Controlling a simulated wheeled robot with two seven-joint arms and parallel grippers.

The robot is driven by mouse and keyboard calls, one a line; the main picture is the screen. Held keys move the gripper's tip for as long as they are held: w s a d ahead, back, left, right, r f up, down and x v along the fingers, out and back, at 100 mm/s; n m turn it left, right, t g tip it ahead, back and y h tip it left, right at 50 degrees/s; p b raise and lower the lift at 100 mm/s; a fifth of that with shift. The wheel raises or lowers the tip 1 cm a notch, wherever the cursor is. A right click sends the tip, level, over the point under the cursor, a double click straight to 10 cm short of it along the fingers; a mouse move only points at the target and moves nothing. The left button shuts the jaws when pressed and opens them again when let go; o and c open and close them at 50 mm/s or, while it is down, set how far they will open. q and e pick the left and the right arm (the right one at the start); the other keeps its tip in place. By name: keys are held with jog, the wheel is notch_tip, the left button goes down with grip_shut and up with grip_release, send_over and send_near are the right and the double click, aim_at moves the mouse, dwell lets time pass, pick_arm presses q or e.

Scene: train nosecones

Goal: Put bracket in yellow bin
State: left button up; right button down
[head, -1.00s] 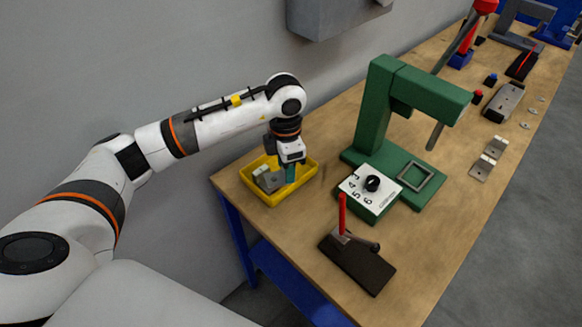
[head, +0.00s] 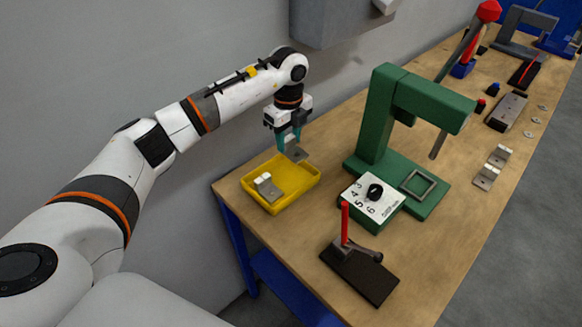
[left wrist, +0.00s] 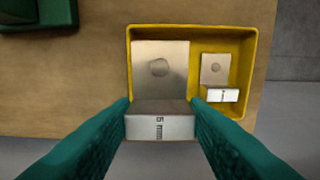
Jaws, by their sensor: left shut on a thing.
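My left gripper (head: 290,138) is above the back of the yellow bin (head: 297,196), pointing down. It is shut on a grey metal bracket (head: 297,154). In the left wrist view the held bracket (left wrist: 159,70) has a hole in its plate and "5 mm" on its light end block, between the teal fingers (left wrist: 161,122). A second, smaller-looking bracket (head: 268,188) lies inside the bin at its left; it also shows in the left wrist view (left wrist: 215,72). My right gripper is in no view.
A green press (head: 375,125) with a numbered white block (head: 368,200) stands right of the bin. A dark plate with a red-handled clamp (head: 360,272) is at the front. More brackets (head: 487,176) lie farther right. A grey box (head: 335,22) hangs on the wall.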

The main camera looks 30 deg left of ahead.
aim_at(288, 140)
pick_arm(q)
notch_tip(288, 140, down, 8)
jog(key=shift+f+p, duration=0.1)
jog(key=shift+p, duration=0.7)
jog(key=shift+f, duration=0.1)
jog(key=o, duration=0.8)
notch_tip(288, 140, up, 11)
jog(key=b, duration=0.3)
jog(key=shift+r, duration=0.65)
